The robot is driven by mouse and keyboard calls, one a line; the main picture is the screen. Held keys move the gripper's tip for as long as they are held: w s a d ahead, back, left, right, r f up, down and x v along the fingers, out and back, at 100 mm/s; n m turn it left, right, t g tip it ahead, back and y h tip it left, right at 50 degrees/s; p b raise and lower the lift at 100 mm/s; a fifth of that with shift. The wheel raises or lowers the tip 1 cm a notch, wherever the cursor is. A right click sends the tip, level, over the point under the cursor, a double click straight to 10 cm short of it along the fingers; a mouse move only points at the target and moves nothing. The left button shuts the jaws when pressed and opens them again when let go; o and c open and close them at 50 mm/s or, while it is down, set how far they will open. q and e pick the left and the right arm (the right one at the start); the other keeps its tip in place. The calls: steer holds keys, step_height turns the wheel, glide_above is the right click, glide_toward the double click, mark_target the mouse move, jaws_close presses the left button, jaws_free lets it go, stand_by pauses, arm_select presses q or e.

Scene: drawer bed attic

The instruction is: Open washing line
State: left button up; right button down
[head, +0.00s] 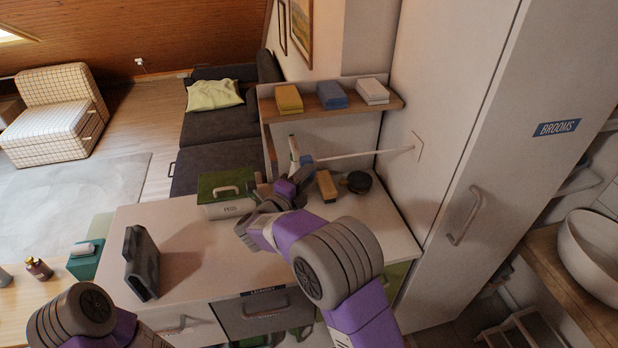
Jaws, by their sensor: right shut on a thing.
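The washing line (365,154) is a thin white cord. It runs almost level from a white plate (417,146) on the tall cabinet's side, leftward to my right gripper (293,180). My right gripper is above the far part of the white counter, shut on the line's end piece. The fingers largely hide that end piece. An upright white and green item (293,149) shows just behind the gripper; I cannot tell whether it touches it. My left arm shows at the lower left, but its gripper is not in view.
The counter (200,258) holds a green-lidded pegs box (220,205), a dark grey upright block (142,262), a yellow-brown block (326,186) and a round black item (358,182). A shelf (345,112) with folded stacks is above. The tall brooms cabinet (480,130) bounds the right.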

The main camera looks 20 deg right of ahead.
steer(key=c, duration=0.8)
jaws_free()
steer(key=shift+o, duration=0.2)
steer(key=v, duration=0.7)
steer(key=shift+s+a, duration=0.2)
steer(key=shift+a, duration=0.05)
steer(key=shift+f, duration=0.1)
